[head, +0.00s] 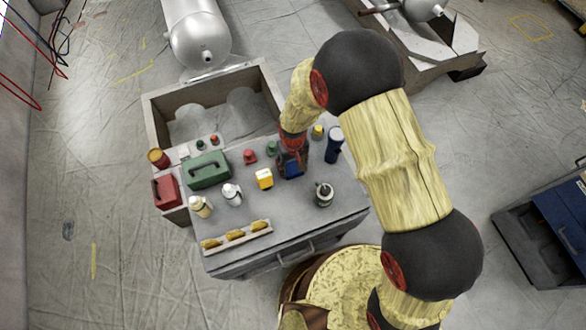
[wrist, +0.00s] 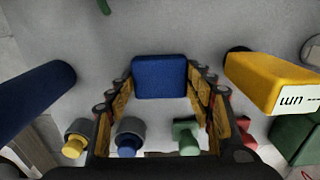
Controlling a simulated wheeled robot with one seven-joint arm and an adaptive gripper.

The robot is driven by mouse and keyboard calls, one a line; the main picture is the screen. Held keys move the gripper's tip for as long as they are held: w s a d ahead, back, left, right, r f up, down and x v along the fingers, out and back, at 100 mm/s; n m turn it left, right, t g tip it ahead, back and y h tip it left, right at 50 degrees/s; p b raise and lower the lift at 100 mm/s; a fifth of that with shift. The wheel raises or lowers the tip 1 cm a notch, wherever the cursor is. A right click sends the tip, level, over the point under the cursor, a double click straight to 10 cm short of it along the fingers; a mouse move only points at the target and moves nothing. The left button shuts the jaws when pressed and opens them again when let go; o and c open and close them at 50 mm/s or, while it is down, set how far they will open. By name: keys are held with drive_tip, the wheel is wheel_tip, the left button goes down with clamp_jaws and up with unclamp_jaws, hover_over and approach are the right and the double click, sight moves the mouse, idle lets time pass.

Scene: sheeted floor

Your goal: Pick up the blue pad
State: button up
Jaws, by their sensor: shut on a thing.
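The blue pad (wrist: 160,77) is a rounded block between the fingertips of my gripper (wrist: 160,82) in the wrist view. The fingers touch it on its left and right sides and are shut on it. In the head view the blue pad (head: 292,168) shows in part below my gripper (head: 291,160), over the grey table top (head: 285,215). I cannot tell whether the pad rests on the table or is lifted.
A yellow block with a white label (head: 264,179) stands close to the left, and a dark blue cylinder (head: 334,144) to the right.

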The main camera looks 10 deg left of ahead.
sight(293, 167)
drive_tip(key=shift+r, duration=0.4)
wheel_tip(293, 167, up, 2)
drive_tip(key=shift+r+p, duration=0.15)
drive_tip(key=shift+p, duration=0.35)
drive_tip(key=s+d+r+p, duration=0.3)
drive_tip(key=s+d+r, duration=0.3)
drive_tip(key=s+r, duration=0.4)
drive_tip(key=shift+s, duration=1.35)
